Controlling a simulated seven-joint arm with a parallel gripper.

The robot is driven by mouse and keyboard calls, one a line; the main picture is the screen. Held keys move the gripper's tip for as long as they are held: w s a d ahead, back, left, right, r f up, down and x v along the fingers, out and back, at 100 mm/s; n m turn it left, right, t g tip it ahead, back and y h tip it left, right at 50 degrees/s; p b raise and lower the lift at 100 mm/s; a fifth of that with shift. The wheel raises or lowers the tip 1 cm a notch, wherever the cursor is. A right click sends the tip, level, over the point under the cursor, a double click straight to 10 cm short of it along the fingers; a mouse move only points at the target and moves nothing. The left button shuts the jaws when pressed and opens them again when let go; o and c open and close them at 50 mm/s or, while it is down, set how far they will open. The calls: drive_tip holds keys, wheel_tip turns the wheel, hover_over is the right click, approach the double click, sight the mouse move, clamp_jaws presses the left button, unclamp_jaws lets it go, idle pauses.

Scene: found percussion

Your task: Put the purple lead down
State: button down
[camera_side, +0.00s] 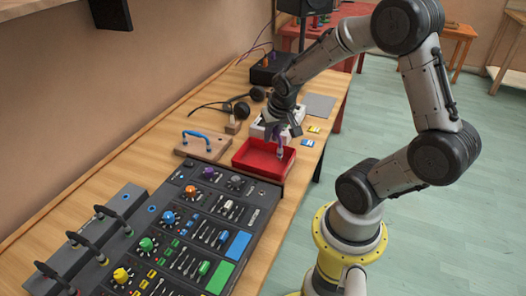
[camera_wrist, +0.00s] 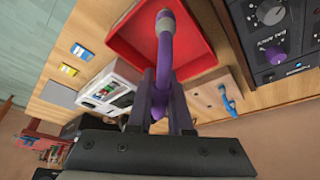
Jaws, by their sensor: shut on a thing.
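In the side view my gripper (camera_side: 277,130) points down above the red tray (camera_side: 243,158), with the lead's light tip (camera_side: 280,152) hanging below the fingers. The tray also shows in the wrist view (camera_wrist: 127,38), behind the lead, and its visible floor looks empty. I cannot tell whether the lead touches the tray.
A white device (camera_side: 258,128) stands just behind the tray. A wooden board with a blue lead (camera_side: 197,137) lies left of it. A large black mixer panel (camera_side: 215,215) fills the near table. Small blue and yellow cards (camera_side: 308,142) lie to the right by the table edge.

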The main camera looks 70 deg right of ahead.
drive_tip(key=w+f, duration=0.1)
drive_tip(key=w+d+f, duration=0.1)
drive_tip(key=f, duration=0.1)
drive_tip(key=w+d+f, duration=0.1)
drive_tip(key=f, duration=0.1)
drive_tip(key=shift+w+d+f, duration=0.1)
drive_tip(key=shift+w+d, duration=0.05)
drive_tip(key=shift+w, duration=0.1)
drive_tip(key=shift+w+d+f, duration=0.1)
drive_tip(key=shift+w+f, duration=0.1)
drive_tip(key=shift+f, duration=1.6)
drive_tip(key=shift+f, duration=0.2)
drive_tip(key=c, duration=0.8)
unclamp_jaws()
drive_tip(key=shift+c, duration=0.2)
drive_tip(key=shift+r, duration=0.1)
